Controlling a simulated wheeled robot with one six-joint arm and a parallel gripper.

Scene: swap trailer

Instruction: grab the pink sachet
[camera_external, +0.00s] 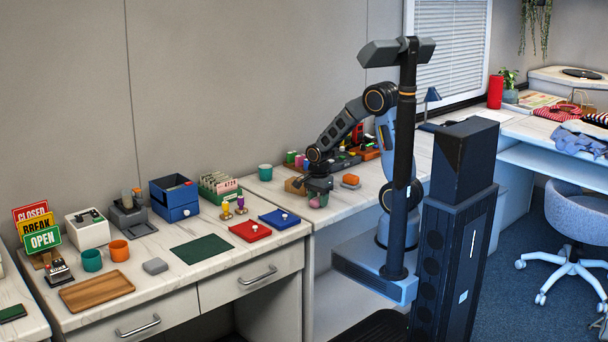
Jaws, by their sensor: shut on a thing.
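My gripper (319,196) points down over the near part of the back counter, left of my column. It is shut on the pink sachet (315,202), a small pink patch of which shows at the fingertips. A small green thing shows just right of the pink patch; I cannot tell what it is. The fingers hide much of the sachet, and I cannot tell whether it touches the counter.
An orange cylinder on a grey base (351,180) stands close to the right of my gripper. Several coloured jars (298,160) and a brown block (294,186) are behind and left.

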